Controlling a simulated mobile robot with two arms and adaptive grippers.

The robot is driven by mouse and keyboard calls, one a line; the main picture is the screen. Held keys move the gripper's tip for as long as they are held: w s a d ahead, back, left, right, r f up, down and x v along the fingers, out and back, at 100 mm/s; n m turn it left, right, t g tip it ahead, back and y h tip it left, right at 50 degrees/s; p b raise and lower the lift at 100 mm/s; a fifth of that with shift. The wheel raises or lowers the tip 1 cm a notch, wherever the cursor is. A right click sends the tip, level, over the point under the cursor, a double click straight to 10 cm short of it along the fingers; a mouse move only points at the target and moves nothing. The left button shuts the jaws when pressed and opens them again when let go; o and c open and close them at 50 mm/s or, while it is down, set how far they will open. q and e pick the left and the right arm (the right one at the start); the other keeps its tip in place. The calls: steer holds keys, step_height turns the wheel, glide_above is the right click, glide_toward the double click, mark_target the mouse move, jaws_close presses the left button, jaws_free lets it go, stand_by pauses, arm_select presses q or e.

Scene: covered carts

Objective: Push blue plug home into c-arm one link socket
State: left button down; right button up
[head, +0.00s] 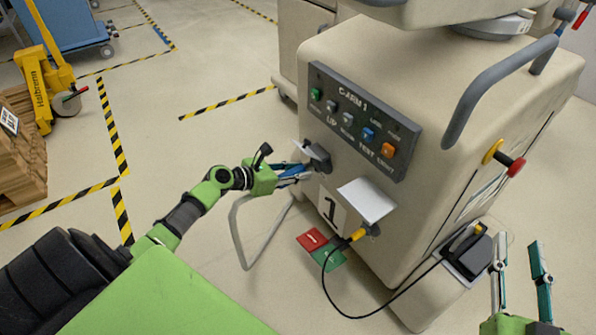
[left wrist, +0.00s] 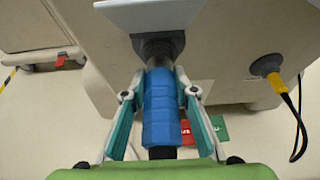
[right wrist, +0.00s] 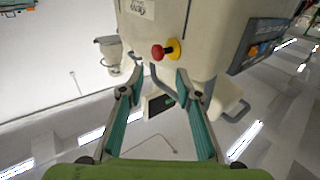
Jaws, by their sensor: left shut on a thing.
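My left gripper (head: 292,174) is shut on the blue plug (left wrist: 160,108), with one finger on each side of its ribbed body. In the left wrist view the plug's front end is at the dark grey link socket (left wrist: 158,45), in line with it. Whether it is fully seated I cannot tell. In the head view the socket (head: 318,155) is on the front of the C-arm 1 cart (head: 430,215), partly hidden by the gripper and the blue plug. My right gripper (head: 517,258) is open and empty to the right; its spread fingers show in the right wrist view (right wrist: 153,92).
A yellow plug (head: 358,235) with a black cable sits in a lower socket under a white flap (head: 367,200). Red (head: 312,239) and green (head: 334,258) plates lie by the cart base.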

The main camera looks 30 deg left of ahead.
arm_select(q)
steer(key=shift+r, duration=0.1)
arm_select(e)
steer(key=shift+f, duration=0.1)
arm_select(q)
steer(key=shift+p, duration=0.35)
arm_select(e)
steer(key=shift+s+d+f+g+h, duration=0.15)
steer(key=shift+f+g, duration=0.35)
steer(key=shift+f, duration=0.55)
steer(key=shift+s+d+f+g+h, duration=0.1)
steer(key=shift+d+f+g+h, duration=0.3)
steer(key=shift+f, duration=0.6)
steer(key=shift+w+a, duration=0.1)
steer(key=shift+a, duration=0.1)
arm_select(q)
steer(key=shift+p, duration=0.35)
arm_select(e)
steer(key=shift+s+d+f+g, duration=0.1)
steer(key=shift+s+f+g, duration=0.05)
steer(key=shift+f+g, duration=0.3)
steer(key=shift+s+d+f+g, duration=0.1)
steer(key=shift+s+f+g, duration=0.1)
steer(key=shift+f, duration=0.35)
steer(key=shift+s+d+f+g, duration=0.1)
steer(key=shift+f+g, duration=0.25)
steer(key=shift+f, duration=0.15)
steer(key=shift+f, duration=0.15)
steer(key=shift+s+h, duration=0.1)
steer(key=shift+h, duration=0.15)
